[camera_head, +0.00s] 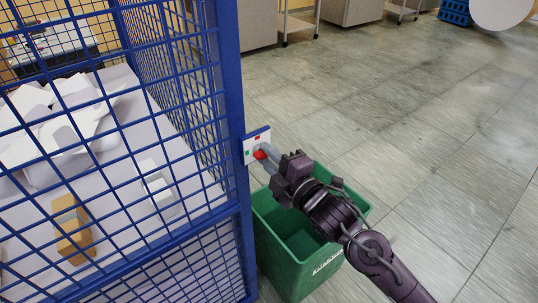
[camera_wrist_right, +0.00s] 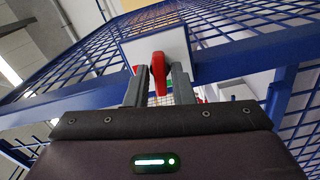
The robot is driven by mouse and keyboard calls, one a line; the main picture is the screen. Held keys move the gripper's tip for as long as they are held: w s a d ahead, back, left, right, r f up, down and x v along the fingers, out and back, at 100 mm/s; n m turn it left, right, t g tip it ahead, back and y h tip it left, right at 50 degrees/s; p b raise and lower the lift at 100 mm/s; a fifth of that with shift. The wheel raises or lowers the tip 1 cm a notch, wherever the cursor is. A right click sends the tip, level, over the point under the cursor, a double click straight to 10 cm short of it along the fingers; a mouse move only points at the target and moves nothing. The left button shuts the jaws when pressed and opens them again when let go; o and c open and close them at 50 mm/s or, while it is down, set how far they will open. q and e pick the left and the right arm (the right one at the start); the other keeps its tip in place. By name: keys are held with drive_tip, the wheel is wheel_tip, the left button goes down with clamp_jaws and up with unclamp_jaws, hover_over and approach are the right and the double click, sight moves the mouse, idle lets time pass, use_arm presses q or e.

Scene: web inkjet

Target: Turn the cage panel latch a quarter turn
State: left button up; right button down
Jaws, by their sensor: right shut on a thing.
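The blue mesh cage panel (camera_head: 120,150) fills the left of the head view. The red latch handle (camera_head: 261,154) shows at the plate, partly hidden by my right gripper (camera_head: 266,156). In the right wrist view the red handle (camera_wrist_right: 159,72) stands between the two grey fingers of my right gripper (camera_wrist_right: 160,85), which is shut on it. The white plate (camera_wrist_right: 180,45) is behind it. My left gripper is not in view.
A green bin (camera_head: 275,240) stands on the floor below my right arm, beside the cage. Inside the cage are white pieces and a tan box (camera_head: 72,228) on a pale surface. The tiled floor (camera_head: 430,130) to the right is clear.

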drive_tip(key=m+p, duration=0.1)
drive_tip(key=m, duration=0.3)
drive_tip(key=shift+m+p, duration=0.3)
drive_tip(key=shift+p, duration=0.1)
drive_tip(key=m+p, duration=0.4)
drive_tip(key=m, duration=0.4)
drive_tip(key=shift+m+p, duration=0.7)
drive_tip(key=shift+m, duration=0.8)
drive_tip(key=c, duration=1.5)
unclamp_jaws()
drive_tip(key=shift+o, duration=0.2)
